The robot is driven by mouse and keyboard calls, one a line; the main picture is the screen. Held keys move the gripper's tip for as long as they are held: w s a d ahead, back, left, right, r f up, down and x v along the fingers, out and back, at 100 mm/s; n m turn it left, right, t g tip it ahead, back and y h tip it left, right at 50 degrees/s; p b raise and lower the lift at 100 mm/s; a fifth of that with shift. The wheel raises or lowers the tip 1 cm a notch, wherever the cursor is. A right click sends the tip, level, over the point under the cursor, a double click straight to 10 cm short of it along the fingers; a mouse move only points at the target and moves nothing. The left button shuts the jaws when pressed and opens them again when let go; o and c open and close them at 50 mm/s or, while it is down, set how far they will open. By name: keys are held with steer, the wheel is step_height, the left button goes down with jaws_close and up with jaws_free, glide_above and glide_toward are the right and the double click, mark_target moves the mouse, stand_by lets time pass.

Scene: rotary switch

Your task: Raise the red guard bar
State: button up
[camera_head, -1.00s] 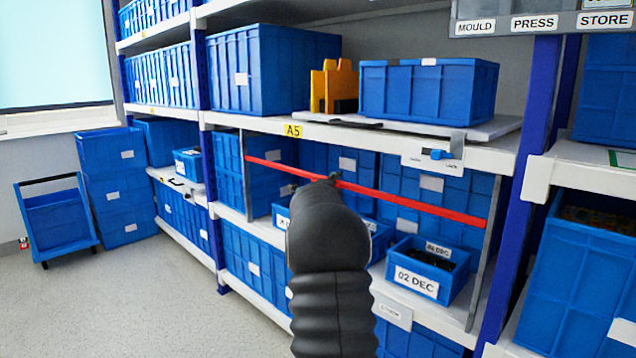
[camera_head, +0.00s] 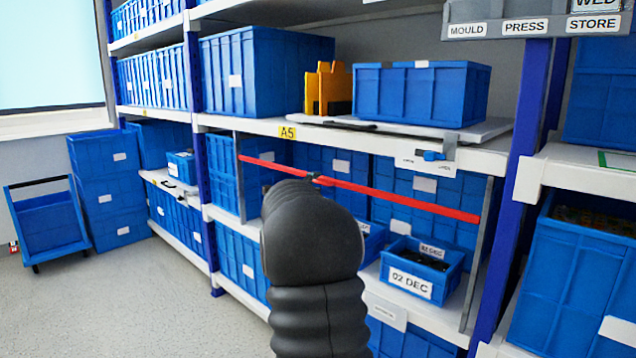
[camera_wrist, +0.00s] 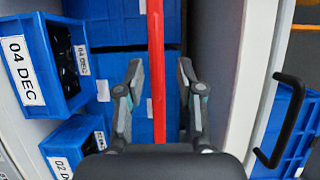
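The red guard bar (camera_head: 398,200) runs across the front of the middle shelf opening, between a metal upright at each side. In the head view my arm hides part of the shelf below it, and my gripper (camera_head: 316,180) shows only as a small dark tip at the bar. In the wrist view the bar (camera_wrist: 156,70) runs lengthwise between the two fingers of my gripper (camera_wrist: 158,78). The fingers are spread with a gap on both sides of the bar. I cannot tell how far in depth the bar sits from the fingertips.
Behind the bar stand blue bins, one labelled 02 DEC (camera_head: 422,270). Above is a shelf edge (camera_head: 370,140) with a blue latch (camera_head: 432,155) and a blue bin (camera_head: 420,93). A black handle (camera_wrist: 285,120) shows at right in the wrist view.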

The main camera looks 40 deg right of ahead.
steer(key=v, duration=0.8)
stand_by(0.4)
